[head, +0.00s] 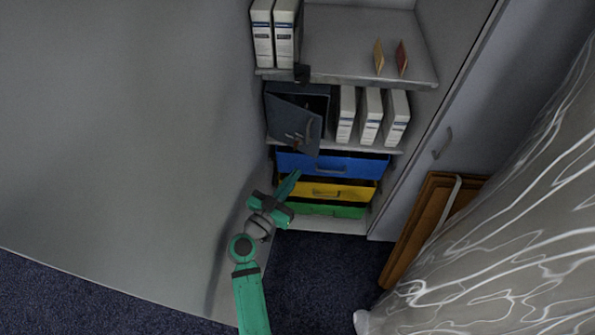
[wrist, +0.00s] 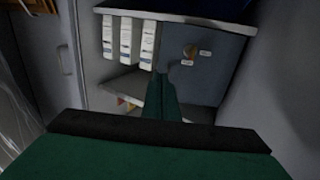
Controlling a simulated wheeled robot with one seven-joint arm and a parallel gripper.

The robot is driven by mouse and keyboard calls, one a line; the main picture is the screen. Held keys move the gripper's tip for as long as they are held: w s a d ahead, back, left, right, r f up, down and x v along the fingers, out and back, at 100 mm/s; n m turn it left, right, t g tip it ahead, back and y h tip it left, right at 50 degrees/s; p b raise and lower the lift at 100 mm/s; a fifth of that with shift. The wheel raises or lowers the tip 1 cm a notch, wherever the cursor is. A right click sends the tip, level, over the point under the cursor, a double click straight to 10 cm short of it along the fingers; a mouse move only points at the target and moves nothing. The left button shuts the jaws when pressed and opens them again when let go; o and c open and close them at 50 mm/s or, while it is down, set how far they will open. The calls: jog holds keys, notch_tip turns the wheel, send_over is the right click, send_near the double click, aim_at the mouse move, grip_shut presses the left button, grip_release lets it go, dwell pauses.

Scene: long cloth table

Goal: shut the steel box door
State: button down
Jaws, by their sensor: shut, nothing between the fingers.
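The steel box (head: 317,90) stands on the middle shelf of the cabinet, left of the white binders. Its dark grey door (head: 292,124) hangs ajar, swung out toward the front, and the dark inside shows behind it. The door face also shows in the wrist view (wrist: 192,80), with a round knob and small labels. My gripper (head: 291,180) is shut and empty, below and in front of the door in the head view. In the wrist view the gripper (wrist: 159,78) points toward the door's edge beside the binders. I cannot tell whether the fingertips touch the door.
White binders (head: 371,117) stand right of the box, and two more (head: 274,35) stand on the upper shelf. Blue (head: 331,163), yellow (head: 335,191) and green (head: 333,210) drawers sit below. A wooden board (head: 420,225) leans at the right near the draped table (head: 500,250).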

aim_at(319, 143)
jog(key=x, duration=1.2)
jog(key=shift+w+d, duration=0.1)
jog(key=shift+d, duration=0.1)
